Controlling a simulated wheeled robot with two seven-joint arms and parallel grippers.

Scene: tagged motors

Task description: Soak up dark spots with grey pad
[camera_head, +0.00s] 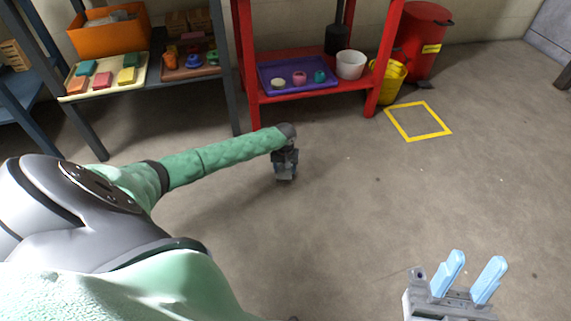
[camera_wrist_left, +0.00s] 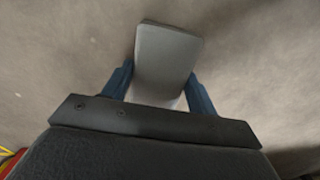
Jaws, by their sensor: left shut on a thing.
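My left gripper (camera_head: 285,165) hangs over the bare floor in the middle of the head view, at the end of the green-sleeved arm. It is shut on the grey pad (camera_wrist_left: 166,60), a flat block between blue fingers in the left wrist view. The pad also shows small and grey under the gripper in the head view (camera_head: 286,175). I cannot tell whether it touches the floor. My right gripper (camera_head: 474,280) is open and empty at the bottom right, its light blue fingers apart. The floor (camera_head: 340,230) shows only tiny dark specks; I make out no clear dark spot.
A red shelf (camera_head: 372,100) holds a purple tray (camera_head: 268,86) and a white bucket (camera_head: 350,65). A yellow bucket (camera_head: 389,82) and a red bin (camera_head: 425,50) stand beside it. A yellow square (camera_head: 428,136) marks the floor. The floor centre is clear.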

